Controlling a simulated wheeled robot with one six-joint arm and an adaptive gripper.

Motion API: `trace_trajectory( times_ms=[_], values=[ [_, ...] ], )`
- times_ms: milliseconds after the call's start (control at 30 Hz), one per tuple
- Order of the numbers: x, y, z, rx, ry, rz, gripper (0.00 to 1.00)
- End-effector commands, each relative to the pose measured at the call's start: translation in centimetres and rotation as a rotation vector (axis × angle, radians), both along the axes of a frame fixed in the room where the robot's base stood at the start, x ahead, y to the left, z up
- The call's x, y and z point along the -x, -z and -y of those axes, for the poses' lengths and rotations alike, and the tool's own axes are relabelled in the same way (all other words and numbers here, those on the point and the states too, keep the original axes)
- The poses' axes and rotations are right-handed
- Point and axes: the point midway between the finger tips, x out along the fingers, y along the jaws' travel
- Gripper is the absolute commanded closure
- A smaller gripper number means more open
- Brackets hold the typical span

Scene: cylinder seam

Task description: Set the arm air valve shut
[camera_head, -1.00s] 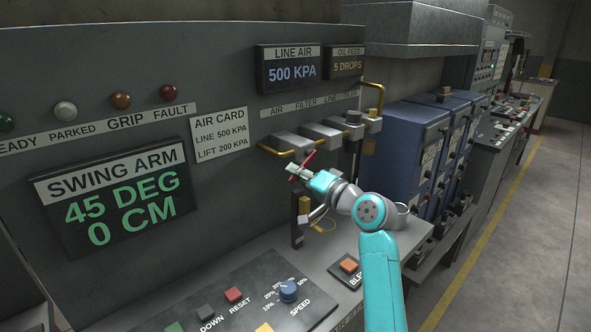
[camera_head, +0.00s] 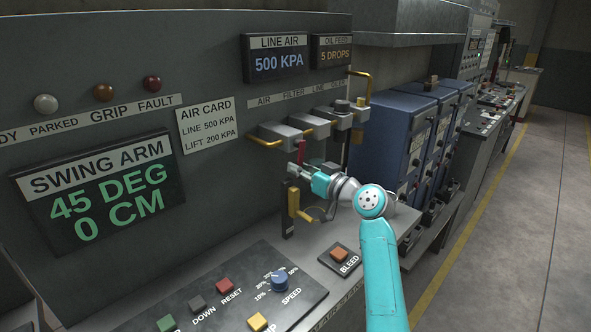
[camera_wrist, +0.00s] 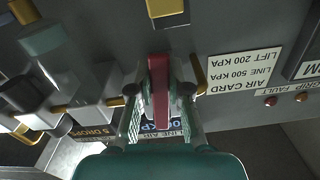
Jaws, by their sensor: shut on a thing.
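The arm air valve's red lever (camera_head: 301,150) stands nearly upright below the air unit in the head view. In the wrist view the red lever (camera_wrist: 158,85) runs lengthwise between my two fingers. My gripper (camera_head: 299,175) is shut on the lever; the wrist view shows a finger on each side of it (camera_wrist: 158,108). The valve body behind the lever is mostly hidden by my gripper.
A yellow part (camera_head: 293,203) hangs just below my gripper. Grey air units (camera_head: 290,135) with brass pipes sit above. The button panel (camera_head: 235,300) and the orange bleed button (camera_head: 339,254) lie below. The line air display (camera_head: 278,62) reads 500 KPA.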

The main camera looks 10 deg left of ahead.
Motion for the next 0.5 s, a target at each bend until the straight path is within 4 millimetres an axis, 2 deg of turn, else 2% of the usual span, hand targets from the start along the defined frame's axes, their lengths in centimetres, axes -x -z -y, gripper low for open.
trace_trajectory(
  times_ms=[500],
  values=[
    [-0.79,0.07,0.64,0.091,0.001,0.117,1.0]
  ],
)
